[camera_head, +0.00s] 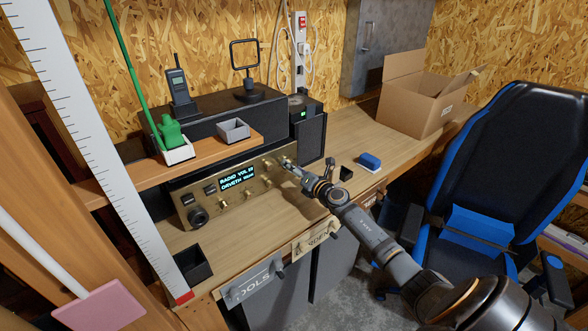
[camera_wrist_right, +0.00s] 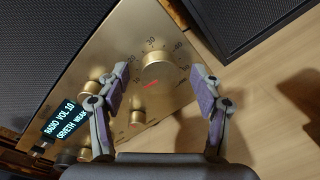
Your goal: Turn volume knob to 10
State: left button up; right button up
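A gold-fronted radio (camera_head: 210,190) stands on the bench with a lit display (camera_head: 237,178) that appears to read "RADIO VOL 10". The large gold volume knob (camera_wrist_right: 157,66) is at the panel's right end, ringed by a printed number scale, with a red mark beside it. My right gripper (camera_wrist_right: 160,72) is open, with one finger on each side of the knob and visible gaps between. In the head view my right gripper (camera_head: 287,164) partly hides that knob. My left gripper is not in view.
Smaller gold knobs (camera_wrist_right: 137,117) sit beside the large one. A blue block (camera_head: 370,161) lies on the bench. A chair (camera_head: 500,150) stands at the right.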

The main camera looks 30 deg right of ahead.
jog(key=shift+r, duration=0.1)
notch_tip(320, 180, up, 10)
dwell(0.8)
jog(key=s+f+n, duration=0.2)
jog(key=s+f, duration=0.1)
jog(key=s+f+n, duration=0.1)
jog(key=s+f, duration=0.2)
jog(key=s, duration=0.1)
jog(key=s+f+n, duration=0.2)
jog(key=s+f, duration=0.1)
jog(key=f, duration=0.1)
jog(key=shift+s+n+t, duration=0.3)
jog(key=shift+s, duration=0.1)
jog(key=w+b, duration=0.1)
jog(key=w, duration=0.2)
jog(key=w+b, duration=0.2)
jog(key=w, duration=0.1)
jog(key=w+b, duration=0.2)
jog(key=w, duration=0.2)
jog(key=shift+a+f, duration=0.1)
jog(key=shift+f, duration=0.15)
jog(key=shift+w+r+b, duration=0.15)
jog(key=shift+w+b, duration=0.15)
jog(key=shift+w, duration=0.1)
jog(key=shift+c, duration=0.3)
